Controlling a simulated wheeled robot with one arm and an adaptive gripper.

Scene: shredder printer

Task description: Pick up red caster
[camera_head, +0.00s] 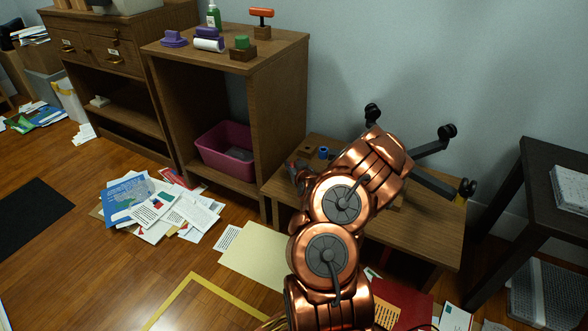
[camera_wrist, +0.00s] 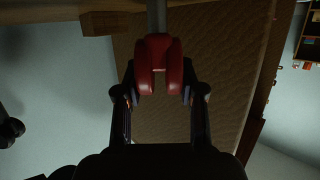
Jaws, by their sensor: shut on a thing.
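The red caster (camera_wrist: 158,62) is at the upper middle of the wrist view. It has two rounded red halves, and a grey metal stem (camera_wrist: 157,14) rises above it. My gripper (camera_wrist: 160,97) is shut on the caster, with one finger on each side. I cannot tell whether the stem is joined to anything beyond the frame. In the head view my arm covers much of the low wooden table, and I cannot make out the caster clearly there.
A small blue piece (camera_head: 323,152) is also there. A shelf unit (camera_head: 285,70) stands left, a dark table (camera_head: 545,160) right. Papers (camera_head: 165,208) litter the floor.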

